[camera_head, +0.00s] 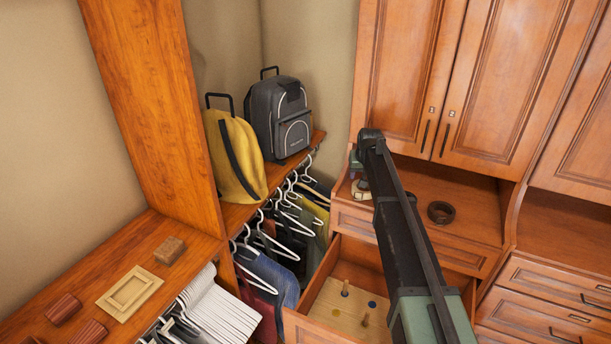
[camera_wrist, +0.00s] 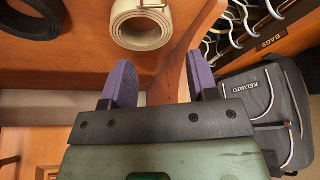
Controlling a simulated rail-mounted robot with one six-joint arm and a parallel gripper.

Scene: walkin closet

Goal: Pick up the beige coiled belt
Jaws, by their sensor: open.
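The beige coiled belt (camera_wrist: 144,38) lies on the wooden counter, at the top middle of the wrist view, its upper edge cut by the frame. In the head view only part of the belt (camera_head: 361,190) shows, beside my arm. My gripper (camera_wrist: 161,75) has two purple fingers set wide apart, open and empty. The belt appears beyond the fingertips, roughly in line with the gap between them. I cannot tell if they touch. In the head view my gripper (camera_head: 356,163) is mostly hidden by my arm.
A dark coiled belt (camera_head: 440,212) lies right of my arm on the counter (camera_head: 472,218). Below, an open drawer (camera_head: 333,302) holds small pegs. A grey backpack (camera_head: 282,118) and yellow bag (camera_head: 235,158) stand on the left shelf above hanging clothes.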

